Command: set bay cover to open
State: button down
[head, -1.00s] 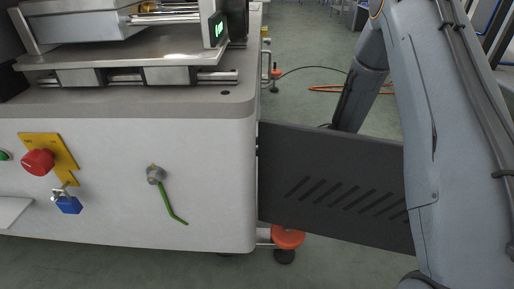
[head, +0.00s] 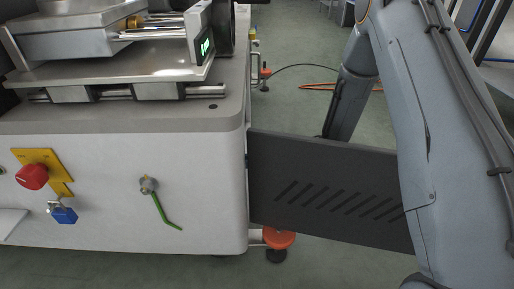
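The bay cover (head: 318,185) is a dark panel with slanted vent slots. It is hinged at the machine's right front corner and stands swung out to the right, away from the machine's side. Its right end is hidden behind my arm. My gripper is not visible; only my grey arm links show, passing in front of and behind the cover. I cannot tell whether anything touches the cover.
The white machine (head: 120,195) fills the left. Its front carries a red knob (head: 32,177) on a yellow plate, a blue padlock (head: 64,214) and a valve with a green lever (head: 163,212). An orange foot (head: 279,239) stands under the cover. A cable lies on the floor behind.

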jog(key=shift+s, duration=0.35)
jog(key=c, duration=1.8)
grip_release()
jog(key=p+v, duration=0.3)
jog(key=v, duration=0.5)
